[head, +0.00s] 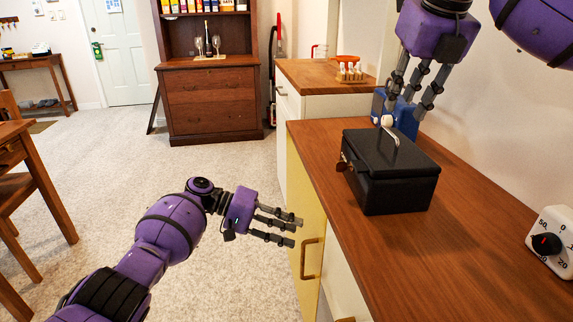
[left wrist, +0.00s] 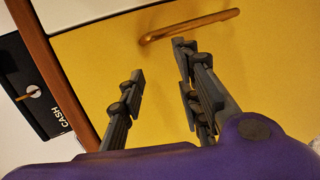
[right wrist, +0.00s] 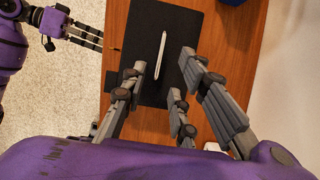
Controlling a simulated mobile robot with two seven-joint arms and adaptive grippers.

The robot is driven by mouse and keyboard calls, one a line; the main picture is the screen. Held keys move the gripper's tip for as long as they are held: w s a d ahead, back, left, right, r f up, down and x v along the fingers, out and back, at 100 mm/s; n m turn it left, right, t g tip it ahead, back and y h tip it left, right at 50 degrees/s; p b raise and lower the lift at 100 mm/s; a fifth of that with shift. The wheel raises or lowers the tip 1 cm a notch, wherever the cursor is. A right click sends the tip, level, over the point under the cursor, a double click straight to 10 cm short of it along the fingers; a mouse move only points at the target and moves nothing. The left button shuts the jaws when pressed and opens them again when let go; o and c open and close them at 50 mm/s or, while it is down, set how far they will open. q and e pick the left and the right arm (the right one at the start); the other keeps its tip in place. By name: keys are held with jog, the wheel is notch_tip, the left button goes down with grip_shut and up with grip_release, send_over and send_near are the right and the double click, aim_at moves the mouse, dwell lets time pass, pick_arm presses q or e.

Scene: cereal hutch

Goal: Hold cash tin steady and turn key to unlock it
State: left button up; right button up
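The black cash tin (head: 395,185) stands closed on the wooden counter, its silver lid handle (head: 390,141) raised. The key (head: 345,160) sticks out of its left-facing front; in the left wrist view the key (left wrist: 33,91) sits in the lock beside the CASH lettering. My left gripper (head: 294,230) is open and empty, below counter height in front of the yellow cabinet door, apart from the key.
A blue object (head: 405,122) stands behind the tin, partly hidden by my right fingers. A white dial timer (head: 552,243) is at the counter's right. The yellow door's handle (head: 311,258) is near my left fingers. The counter (head: 440,270) in front of the tin is clear.

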jog(key=shift+f, duration=0.25)
pick_arm(q)
notch_tip(320, 180, up, 19)
jog(key=w+m+g+h, duration=0.1)
jog(key=m+g+h, duration=0.1)
jog(key=h, duration=0.1)
jog(key=shift+a+m+g+h, duration=0.25)
jog(key=shift+m+g+h, duration=0.05)
jog(key=shift+m+g, duration=0.1)
pick_arm(e)
jog(key=x, duration=0.7)
jog(key=shift+w+f, duration=0.1)
jog(key=shift+w, duration=0.05)
pick_arm(q)
jog(key=shift+r, duration=0.1)
pick_arm(e)
grip_shut()
